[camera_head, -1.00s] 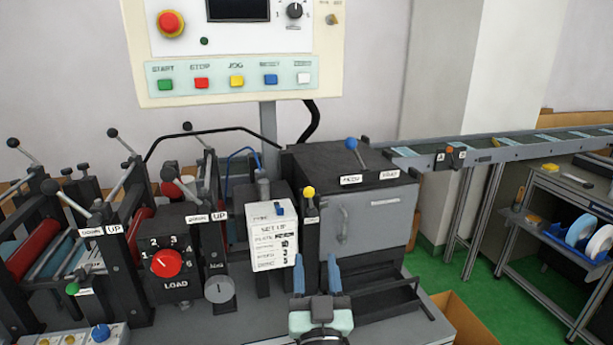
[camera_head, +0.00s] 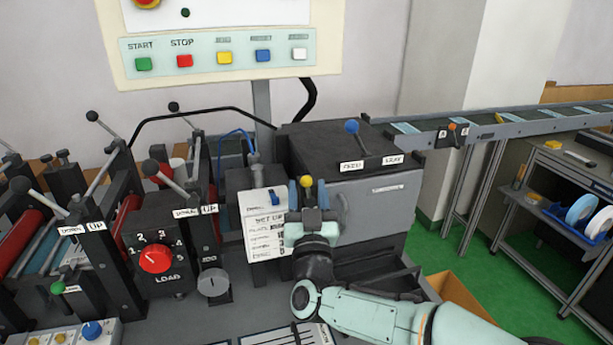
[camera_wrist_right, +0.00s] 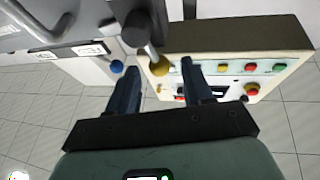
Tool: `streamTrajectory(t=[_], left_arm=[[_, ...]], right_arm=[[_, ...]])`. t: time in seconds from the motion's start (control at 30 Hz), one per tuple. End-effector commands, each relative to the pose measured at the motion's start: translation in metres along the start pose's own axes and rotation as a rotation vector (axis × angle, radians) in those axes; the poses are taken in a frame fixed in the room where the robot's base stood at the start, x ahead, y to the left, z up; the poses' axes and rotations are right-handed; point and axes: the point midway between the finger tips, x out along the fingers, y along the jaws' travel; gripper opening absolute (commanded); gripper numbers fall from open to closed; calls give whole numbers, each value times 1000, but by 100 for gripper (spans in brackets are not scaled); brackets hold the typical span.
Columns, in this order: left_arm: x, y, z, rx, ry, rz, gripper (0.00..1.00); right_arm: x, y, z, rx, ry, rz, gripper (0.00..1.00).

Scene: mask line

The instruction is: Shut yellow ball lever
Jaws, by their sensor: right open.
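The yellow ball lever (camera_head: 306,181) stands at the left front edge of the dark box with the grey door. I cannot tell whether a finger touches the ball. The gripper hides the lever's lower part. My left gripper is not in view.
A white set-up card (camera_head: 264,222) stands close left of the gripper. The dark box (camera_head: 360,150) with a blue ball lever (camera_head: 352,127) is just right and behind. The red load dial (camera_head: 155,258) is farther left. A conveyor (camera_head: 500,127) runs off right.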

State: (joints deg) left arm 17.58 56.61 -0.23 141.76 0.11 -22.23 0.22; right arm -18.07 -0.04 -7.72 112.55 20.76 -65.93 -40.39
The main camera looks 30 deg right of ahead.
Motion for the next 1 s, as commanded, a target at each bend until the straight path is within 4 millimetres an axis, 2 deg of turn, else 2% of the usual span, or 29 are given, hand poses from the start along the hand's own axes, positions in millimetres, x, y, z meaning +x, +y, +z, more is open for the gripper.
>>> streamTrajectory(t=[0.03,0.2,0.57,0.6,0.73,0.87,1.0], left_arm=[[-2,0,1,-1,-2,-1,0],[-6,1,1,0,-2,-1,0],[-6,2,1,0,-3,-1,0],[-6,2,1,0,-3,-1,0],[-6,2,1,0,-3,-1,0],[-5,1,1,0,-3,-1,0],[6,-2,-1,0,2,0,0]], right_arm=[[9,0,-1,-2,1,2,50],[27,0,0,0,1,0,50],[32,0,0,-1,0,-1,50],[32,0,0,-1,0,-1,44],[32,0,0,0,0,-1,2],[32,0,0,5,-1,2,0],[32,6,2,94,-18,40,0]])
